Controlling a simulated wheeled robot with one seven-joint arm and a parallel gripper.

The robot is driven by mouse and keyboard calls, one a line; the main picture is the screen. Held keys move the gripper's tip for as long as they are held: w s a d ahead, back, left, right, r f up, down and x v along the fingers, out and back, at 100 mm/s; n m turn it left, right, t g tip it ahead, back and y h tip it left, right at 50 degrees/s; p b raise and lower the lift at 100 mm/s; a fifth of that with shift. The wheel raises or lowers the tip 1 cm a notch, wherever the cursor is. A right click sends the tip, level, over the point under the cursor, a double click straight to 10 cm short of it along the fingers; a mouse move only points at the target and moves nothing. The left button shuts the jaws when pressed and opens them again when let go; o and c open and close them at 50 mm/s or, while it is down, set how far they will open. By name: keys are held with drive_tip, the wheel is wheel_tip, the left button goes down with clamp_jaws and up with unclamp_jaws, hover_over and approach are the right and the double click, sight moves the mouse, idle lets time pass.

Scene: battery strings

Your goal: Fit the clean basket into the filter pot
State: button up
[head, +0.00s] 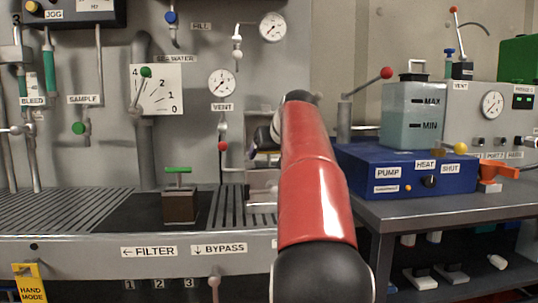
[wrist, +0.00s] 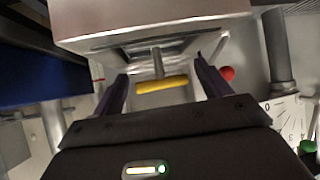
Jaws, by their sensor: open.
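My gripper (wrist: 161,72) is open in the wrist view, its two dark fingers apart on either side of a yellow T-handle (wrist: 162,86). The handle's stem runs up to a square-mouthed grey metal housing (wrist: 155,22); I cannot tell whether this is the filter pot or what the handle belongs to. In the head view a brown box-shaped basket with a green T-handle (head: 179,207) stands upright on a dark mat. I cannot tell whether it is the clean one. My red arm hides most of my gripper and the area behind it there.
The grooved counter (head: 60,211) is clear left of the basket. A red-knobbed valve (head: 222,146) and gauges are on the wall behind. A blue pump unit (head: 405,172) with a translucent tank (head: 412,115) stands on the bench at right. A yellow HAND MODE tag (head: 29,284) hangs at lower left.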

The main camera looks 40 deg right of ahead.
drive_tip(key=v, duration=1.1)
drive_tip(key=shift+w+a, duration=0.1)
drive_tip(key=shift+a, duration=0.1)
drive_tip(key=s+a+f+n+g+y, duration=0.1)
drive_tip(key=s+a+f, duration=0.1)
drive_tip(key=a+f, duration=0.55)
drive_tip(key=s+a+f+g+y, duration=0.1)
drive_tip(key=a+f, duration=0.4)
drive_tip(key=a, duration=0.5)
drive_tip(key=s+a+f+n+g, duration=0.1)
drive_tip(key=s+a+f, duration=0.3)
drive_tip(key=f, duration=0.4)
drive_tip(key=s+a+f+n+g+y, duration=0.1)
drive_tip(key=s+a+f, duration=0.3)
drive_tip(key=s+f, duration=0.2)
drive_tip(key=s+a+f+g, duration=0.1)
drive_tip(key=s+a+f, duration=0.4)
drive_tip(key=f, duration=0.5)
drive_tip(key=shift+s+n+y, duration=0.3)
drive_tip(key=shift+s+n, duration=0.1)
drive_tip(key=shift+s, duration=0.05)
drive_tip(key=shift+a, duration=0.1)
drive_tip(key=shift+c, duration=0.4)
